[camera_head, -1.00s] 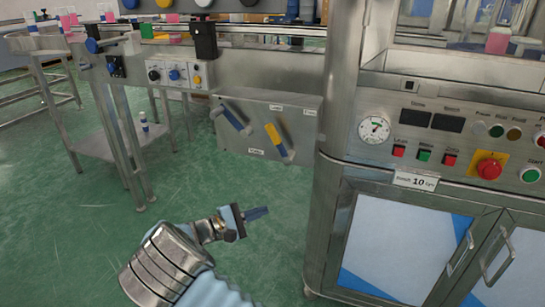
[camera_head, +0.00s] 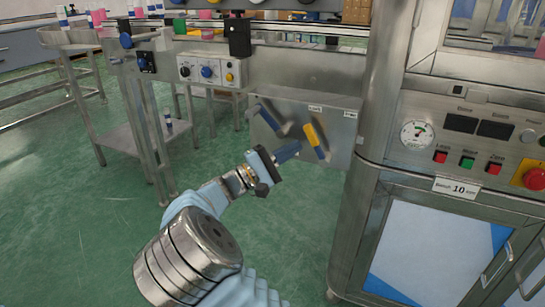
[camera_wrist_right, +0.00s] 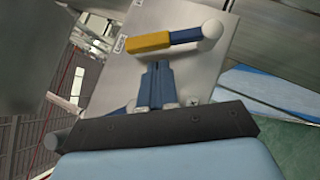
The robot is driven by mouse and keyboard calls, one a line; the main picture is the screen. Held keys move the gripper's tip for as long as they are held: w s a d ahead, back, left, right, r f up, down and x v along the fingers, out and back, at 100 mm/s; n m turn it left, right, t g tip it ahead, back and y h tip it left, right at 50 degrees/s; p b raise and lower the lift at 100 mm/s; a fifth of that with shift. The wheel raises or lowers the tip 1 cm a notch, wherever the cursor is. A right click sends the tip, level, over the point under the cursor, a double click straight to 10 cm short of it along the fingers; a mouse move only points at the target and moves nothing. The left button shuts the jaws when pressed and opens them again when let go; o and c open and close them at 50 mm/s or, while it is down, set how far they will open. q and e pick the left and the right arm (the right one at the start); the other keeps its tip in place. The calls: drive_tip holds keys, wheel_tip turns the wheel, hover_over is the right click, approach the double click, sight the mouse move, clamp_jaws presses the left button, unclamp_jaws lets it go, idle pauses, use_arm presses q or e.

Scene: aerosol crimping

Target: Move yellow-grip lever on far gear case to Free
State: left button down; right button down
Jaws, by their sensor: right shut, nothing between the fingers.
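The gear case (camera_head: 342,147) is a grey metal box under the conveyor; its plate also shows in the right wrist view (camera_wrist_right: 120,75). The yellow-grip lever (camera_head: 310,134) slants on its face, yellow end up and left. In the right wrist view the lever (camera_wrist_right: 150,42) shows a yellow part, a blue part and a pale round knob. My right gripper (camera_head: 296,147) is shut and empty, its blue fingertips just left of the lever; in its wrist view the fingers (camera_wrist_right: 158,80) lie below the lever. Contact cannot be told. My left gripper is out of view.
A blue lever (camera_head: 268,118) sits left of the yellow one on the same case. A steel cabinet (camera_head: 345,225) with gauge and buttons stands close on the right. A small switch box (camera_head: 208,72) hangs at upper left. Green floor is open at left.

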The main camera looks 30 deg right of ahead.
sight(316, 138)
drive_tip(key=shift+s+d+r, duration=0.4)
drive_tip(key=shift+s+d, duration=0.1)
drive_tip(key=shift+s, duration=0.1)
